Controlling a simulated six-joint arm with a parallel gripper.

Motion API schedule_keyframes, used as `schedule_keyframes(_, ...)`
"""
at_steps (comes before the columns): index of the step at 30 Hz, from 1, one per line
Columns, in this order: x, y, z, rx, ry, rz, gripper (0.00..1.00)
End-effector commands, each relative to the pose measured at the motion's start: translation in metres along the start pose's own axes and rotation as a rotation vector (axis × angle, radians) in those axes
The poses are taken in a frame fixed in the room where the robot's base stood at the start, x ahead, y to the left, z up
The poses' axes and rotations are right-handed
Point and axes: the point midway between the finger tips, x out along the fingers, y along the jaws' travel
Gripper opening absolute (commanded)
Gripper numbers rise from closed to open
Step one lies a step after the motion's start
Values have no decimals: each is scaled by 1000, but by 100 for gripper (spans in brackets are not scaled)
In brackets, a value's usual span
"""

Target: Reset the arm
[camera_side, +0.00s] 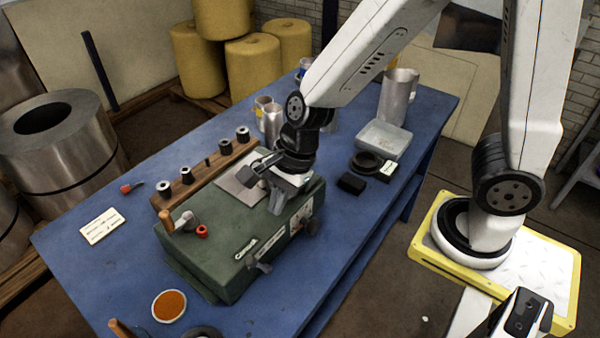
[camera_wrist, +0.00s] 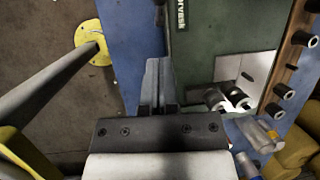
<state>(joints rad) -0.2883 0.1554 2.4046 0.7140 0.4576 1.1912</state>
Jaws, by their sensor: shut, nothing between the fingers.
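My gripper (camera_side: 277,203) hangs from the wrist over the right part of the green machine (camera_side: 235,240) on the blue bench. In the wrist view the two dark grey fingers of my gripper (camera_wrist: 158,82) lie side by side, shut and empty. They appear above the machine's edge and the strip of blue bench beside it. I cannot tell the exact gap below the fingertips. In the wrist view the green machine (camera_wrist: 220,35) fills the upper right, with a silver plate (camera_wrist: 262,68) and dark cylindrical parts at its lower edge.
A wooden rack (camera_side: 207,172) with several dark bobbins stands behind the machine. A dish of orange powder (camera_side: 169,305) is at the front. The bench's left part is mostly clear.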

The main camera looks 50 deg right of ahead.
Motion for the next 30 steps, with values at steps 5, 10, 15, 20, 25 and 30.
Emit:
schedule_keyframes(5, -9, 1, -28, -275, 69, -8, 0)
schedule_keyframes(10, -20, 5, -57, -596, 148, 8, 0)
schedule_keyframes(15, -30, 9, -85, -920, 225, 47, 0)
schedule_keyframes(20, -40, 14, -108, -1211, 288, 103, 0)
schedule_keyframes(25, -48, 18, -125, -1438, 330, 162, 0)
schedule_keyframes(30, -51, 20, -132, -1542, 346, 193, 0)
